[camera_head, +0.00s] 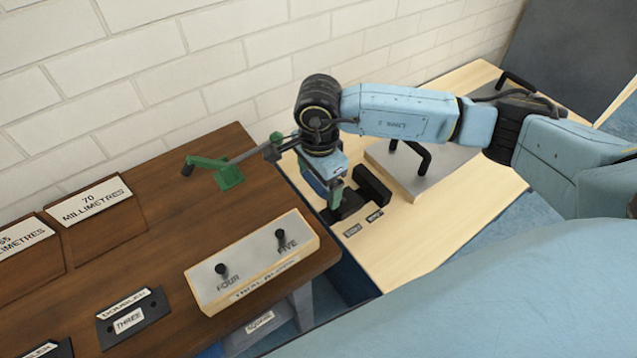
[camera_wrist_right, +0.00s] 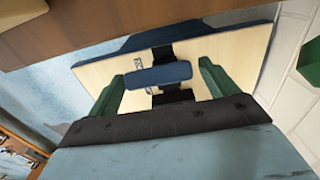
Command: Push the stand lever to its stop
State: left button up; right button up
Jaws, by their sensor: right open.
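My right gripper (camera_head: 332,192) hangs over the near left end of the pale wooden table, fingers pointing down. It is open, and its green fingers also show in the right wrist view (camera_wrist_right: 162,88). Between them in that view lies a dark blue bar (camera_wrist_right: 158,76), in front of a black fixture; I cannot tell whether it touches a finger. In the head view the black fixture (camera_head: 372,185) is partly hidden by the gripper. Which part is the stand lever is not clear.
A block marked FOUR and FIVE (camera_head: 205,290) lies in front. A grey plate with black handle (camera_head: 400,180) lies right. A brick wall stands behind.

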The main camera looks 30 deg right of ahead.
jog(key=shift+f, duration=0.4)
jog(key=shift+c, duration=0.4)
jog(key=c, duration=1.3)
jog(key=shift+d, duration=0.1)
